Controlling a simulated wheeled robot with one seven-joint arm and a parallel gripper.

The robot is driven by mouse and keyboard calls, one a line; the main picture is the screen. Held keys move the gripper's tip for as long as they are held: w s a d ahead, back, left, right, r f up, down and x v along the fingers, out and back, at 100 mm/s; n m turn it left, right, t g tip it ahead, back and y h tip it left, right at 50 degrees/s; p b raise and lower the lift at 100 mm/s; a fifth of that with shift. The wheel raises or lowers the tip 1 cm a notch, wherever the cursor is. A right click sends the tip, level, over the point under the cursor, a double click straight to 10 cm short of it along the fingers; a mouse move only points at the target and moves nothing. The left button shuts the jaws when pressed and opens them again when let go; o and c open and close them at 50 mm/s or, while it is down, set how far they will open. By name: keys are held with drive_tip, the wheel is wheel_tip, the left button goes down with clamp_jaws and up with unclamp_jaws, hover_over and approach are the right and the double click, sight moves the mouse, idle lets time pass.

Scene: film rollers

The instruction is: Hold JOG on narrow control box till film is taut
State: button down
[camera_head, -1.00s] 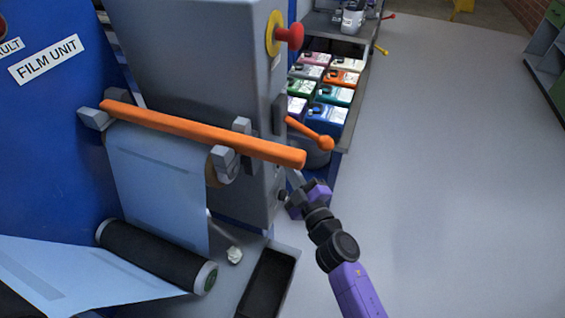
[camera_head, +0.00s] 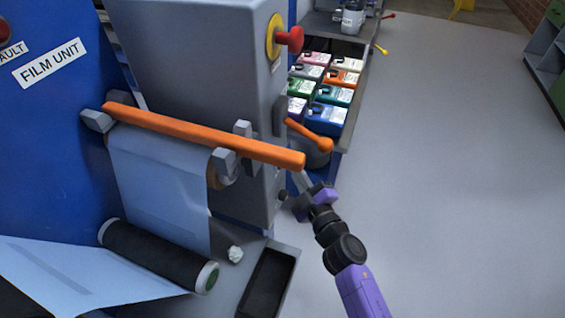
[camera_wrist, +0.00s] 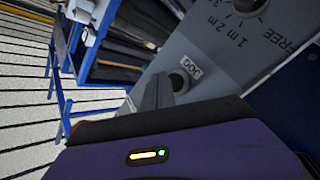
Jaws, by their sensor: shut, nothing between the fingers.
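The tall grey control box (camera_head: 190,60) stands beside the blue film unit. In the wrist view, a dark round button (camera_wrist: 178,82) sits next to a JOG label (camera_wrist: 189,66) on the box face. My gripper (camera_head: 300,180) is beside the box's lower right side in the head view. Its grey fingers (camera_wrist: 154,92) are shut and empty, their tips close to the button; I cannot tell whether they touch it. The light blue film (camera_head: 158,185) hangs from under the orange bar to the black roller (camera_head: 158,254), and a sheet spreads out at lower left.
The orange bar (camera_head: 205,135) reaches out above my gripper. An orange lever (camera_head: 310,135) and a red knob (camera_head: 290,39) stick out from the box. A drawer of coloured bottles (camera_head: 328,92) is behind. The floor at right is clear.

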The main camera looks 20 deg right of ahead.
drive_tip(key=shift+s+d+p, duration=0.7)
drive_tip(key=shift+s+d, duration=0.05)
drive_tip(key=shift+d, duration=0.3)
drive_tip(key=shift+s+d+p, duration=0.65)
drive_tip(key=shift+s+d, duration=0.05)
drive_tip(key=shift+d, duration=0.3)
drive_tip(key=shift+d, duration=0.1)
drive_tip(key=s+r+m+g+h, duration=0.1)
drive_tip(key=s+r+m, duration=0.4)
drive_tip(key=s, duration=1.5)
drive_tip(key=s+a+r+m+g+h, duration=0.1)
drive_tip(key=s+r+m, duration=0.4)
drive_tip(key=s, duration=1.6)
drive_tip(key=shift+s+a+m+g+h, duration=0.15)
drive_tip(key=shift+s+m+g+h, duration=0.15)
drive_tip(key=shift+m+g, duration=0.5)
drive_tip(key=shift+a, duration=0.1)
